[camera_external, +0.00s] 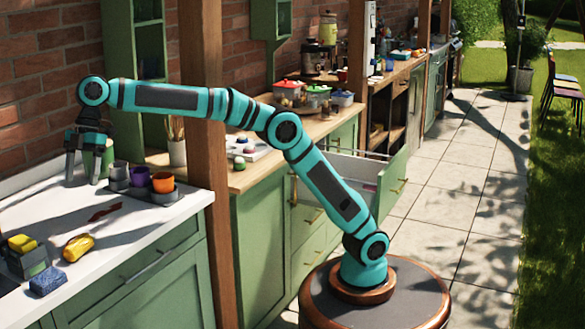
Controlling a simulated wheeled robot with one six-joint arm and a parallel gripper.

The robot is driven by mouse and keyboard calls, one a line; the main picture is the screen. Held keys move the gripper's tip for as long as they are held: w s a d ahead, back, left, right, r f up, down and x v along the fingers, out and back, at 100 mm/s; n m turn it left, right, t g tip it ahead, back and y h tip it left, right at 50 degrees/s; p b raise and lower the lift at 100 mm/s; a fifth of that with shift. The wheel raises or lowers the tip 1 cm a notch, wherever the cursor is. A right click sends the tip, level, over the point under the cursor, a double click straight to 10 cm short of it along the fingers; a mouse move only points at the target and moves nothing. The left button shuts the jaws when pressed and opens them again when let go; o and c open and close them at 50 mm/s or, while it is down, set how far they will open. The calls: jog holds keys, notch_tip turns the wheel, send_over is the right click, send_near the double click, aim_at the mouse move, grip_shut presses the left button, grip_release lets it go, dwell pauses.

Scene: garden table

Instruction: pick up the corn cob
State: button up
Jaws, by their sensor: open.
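A yellow, elongated thing that looks like the corn cob (78,247) lies on the white counter (130,238) at the lower left, near the counter's front edge. My gripper (82,178) points down with its fingers apart and nothing visible between them. It is farther back than the corn cob, near the wall side of the counter and left of the cups. The corn cob is clear of the gripper and fully in view.
A dark tray (150,195) with several cups, among them an orange cup (163,182), stands right of my gripper. A green container (107,158) is close behind the gripper. A blue sponge-like block (48,281) and a grey caddy (27,262) lie left of the corn cob. A wooden post (203,120) rises beside the counter.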

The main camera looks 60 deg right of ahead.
send_near(78, 239)
jog(key=x, duration=0.5)
jog(key=shift+a, duration=0.25)
jog(key=shift+x, duration=2.6)
jog(key=shift+d, duration=0.2)
jog(key=c, duration=1.1)
jog(key=shift+r, duration=0.1)
